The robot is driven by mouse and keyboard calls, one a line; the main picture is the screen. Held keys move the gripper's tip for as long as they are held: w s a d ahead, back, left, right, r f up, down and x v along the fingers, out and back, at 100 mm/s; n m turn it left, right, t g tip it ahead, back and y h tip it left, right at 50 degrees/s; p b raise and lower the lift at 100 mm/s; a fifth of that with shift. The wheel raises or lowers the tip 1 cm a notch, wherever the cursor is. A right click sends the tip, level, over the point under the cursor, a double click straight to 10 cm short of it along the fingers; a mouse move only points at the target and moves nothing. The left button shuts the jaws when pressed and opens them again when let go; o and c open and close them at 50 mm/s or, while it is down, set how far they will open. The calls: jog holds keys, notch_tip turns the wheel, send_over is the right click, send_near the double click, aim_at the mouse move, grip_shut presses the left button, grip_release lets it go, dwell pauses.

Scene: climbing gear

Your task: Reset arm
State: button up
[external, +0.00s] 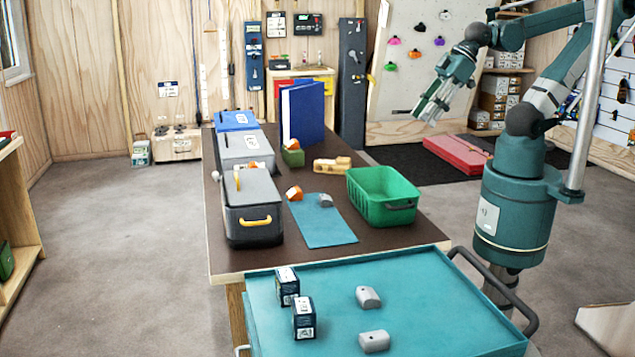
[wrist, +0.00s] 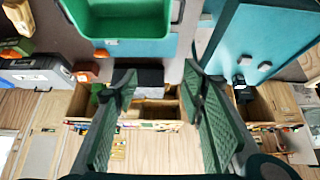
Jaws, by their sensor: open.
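My gripper (external: 432,103) is raised in the air at the upper right of the external view, beyond the right side of the table and clear of it. In the wrist view my gripper (wrist: 160,82) shows two dark green ridged fingers spread apart with nothing between them. My arm rises from its teal base at the right and bends at the elbow toward the gripper. The brown table (external: 385,237) stands to the left of the arm. A green bin (external: 386,196) sits on its right side, and the same bin (wrist: 120,45) shows at the top of the wrist view.
A teal tray (external: 420,300) with a dark handle holds two dark boxes (external: 303,318) and two grey blocks (external: 374,341). Lidded grey bins (external: 253,205), a blue binder (external: 303,113) and a blue mat (external: 320,222) are on the table. A red case (external: 457,155) lies on the floor.

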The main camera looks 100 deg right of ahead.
jog(key=shift+f, duration=0.1)
jog(key=shift+f+b, duration=1)
jog(key=shift+b, duration=0.05)
dwell(0.6)
